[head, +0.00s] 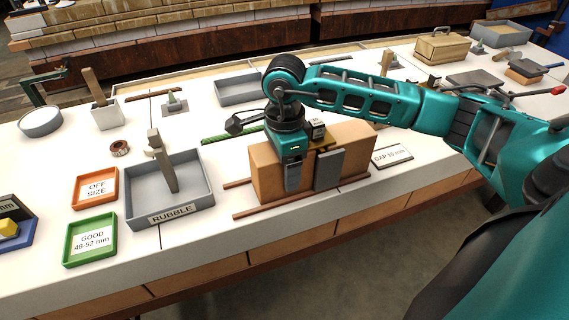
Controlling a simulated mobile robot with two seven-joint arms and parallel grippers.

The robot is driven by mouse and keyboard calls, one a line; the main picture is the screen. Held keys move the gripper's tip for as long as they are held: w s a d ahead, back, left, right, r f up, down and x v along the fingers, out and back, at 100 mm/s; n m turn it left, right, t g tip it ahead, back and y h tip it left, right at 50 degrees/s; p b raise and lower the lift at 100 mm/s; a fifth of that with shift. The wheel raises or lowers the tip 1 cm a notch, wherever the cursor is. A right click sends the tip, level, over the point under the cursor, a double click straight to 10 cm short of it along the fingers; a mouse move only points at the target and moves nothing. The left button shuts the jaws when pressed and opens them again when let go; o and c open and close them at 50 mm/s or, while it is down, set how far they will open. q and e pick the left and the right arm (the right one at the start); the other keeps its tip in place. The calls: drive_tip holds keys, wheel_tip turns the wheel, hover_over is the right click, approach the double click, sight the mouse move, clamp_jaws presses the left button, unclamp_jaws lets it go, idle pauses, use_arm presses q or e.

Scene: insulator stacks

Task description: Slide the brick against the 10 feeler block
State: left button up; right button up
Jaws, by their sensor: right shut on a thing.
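An orange-brown brick (266,177) stands between two thin reddish rods on the white bench. My right gripper (291,174) comes down over it, with one finger flat against its front face. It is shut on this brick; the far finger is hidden. A second orange-brown brick (355,147) stands to the right. A grey upright plate (328,169) shows at the front between the two bricks. A small dark block with a pale number label (318,130) shows above it, partly behind my gripper. I cannot tell whether the held brick touches it. My left gripper is not in view.
A "GAP 10 mm" plate (392,156) lies right of the bricks. A green rod (229,135) lies behind. The grey RUBBLE tray (209,195), orange OFF SIZE tray (115,187) and green GOOD tray (112,248) stand left. The bench's front edge is close.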

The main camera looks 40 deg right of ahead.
drive_tip(key=c, duration=0.3)
drive_tip(key=shift+d, duration=0.2)
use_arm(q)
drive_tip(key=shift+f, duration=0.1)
use_arm(e)
drive_tip(key=shift+s+d, duration=0.1)
drive_tip(key=shift+d, duration=0.25)
drive_tip(key=shift+d, duration=0.1)
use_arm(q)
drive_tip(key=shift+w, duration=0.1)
use_arm(e)
drive_tip(key=o, duration=1.4)
drive_tip(key=shift+o, duration=0.2)
use_arm(q)
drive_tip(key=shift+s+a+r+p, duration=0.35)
drive_tip(key=shift+p, duration=0.4)
use_arm(e)
wheel_tip(320, 180, up, 13)
drive_tip(key=shift+s, duration=0.15)
